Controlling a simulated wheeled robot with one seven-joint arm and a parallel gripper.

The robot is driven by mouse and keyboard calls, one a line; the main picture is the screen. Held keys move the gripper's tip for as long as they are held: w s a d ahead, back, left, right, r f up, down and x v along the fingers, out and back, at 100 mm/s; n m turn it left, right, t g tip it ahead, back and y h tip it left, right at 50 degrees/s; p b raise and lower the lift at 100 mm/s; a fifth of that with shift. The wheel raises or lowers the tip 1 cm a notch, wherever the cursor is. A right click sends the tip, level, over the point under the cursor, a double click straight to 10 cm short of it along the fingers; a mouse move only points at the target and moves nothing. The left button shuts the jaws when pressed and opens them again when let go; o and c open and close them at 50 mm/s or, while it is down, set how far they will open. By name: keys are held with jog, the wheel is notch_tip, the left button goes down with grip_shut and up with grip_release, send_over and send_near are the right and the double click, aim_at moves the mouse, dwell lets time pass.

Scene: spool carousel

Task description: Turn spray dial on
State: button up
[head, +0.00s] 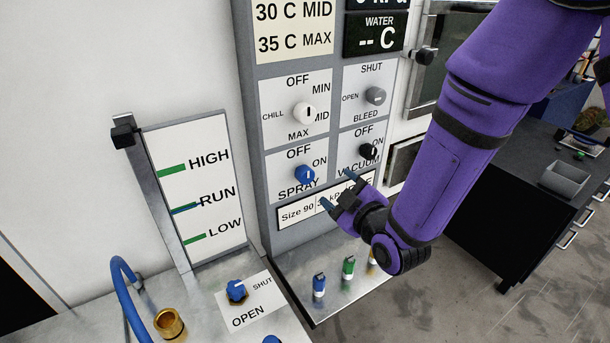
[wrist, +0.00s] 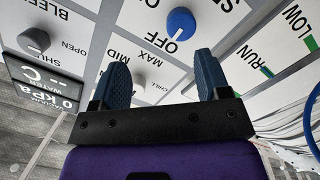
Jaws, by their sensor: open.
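The spray dial (head: 305,175) is a round blue knob on the grey panel, with OFF above it, ON to its upper right and SPRAY below. Its pale mark appears to point toward OFF. The dial (wrist: 180,23) also shows in the wrist view, beyond the fingertips, with its mark toward the OFF label. My gripper (head: 338,188) is open and empty, in front of the panel to the lower right of the dial, apart from it. In the wrist view my gripper (wrist: 162,68) has its two blue fingers spread, with nothing between them.
A black vacuum dial (head: 368,151) sits to the right. A white chill dial (head: 304,113) and a grey bleed dial (head: 375,96) sit above. Below the panel, a shelf holds blue (head: 319,285) and green (head: 348,268) fittings. A level board (head: 195,188) stands left.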

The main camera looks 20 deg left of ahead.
aim_at(307, 178)
jog(key=shift+n+y, duration=0.4)
jog(key=shift+y, duration=0.1)
jog(key=w+a, duration=0.1)
jog(key=a, duration=0.2)
jog(key=w+a+f, duration=0.1)
jog(key=w+a, duration=0.1)
jog(key=a, duration=0.1)
jog(key=w+a, duration=0.2)
jog(key=a, duration=0.1)
jog(key=shift+w+a+f, duration=0.25)
jog(key=shift+a+f, duration=0.05)
jog(key=shift+f, duration=0.1)
jog(key=shift+c, duration=0.4)
jog(key=c, duration=0.8)
jog(key=shift+c, duration=0.2)
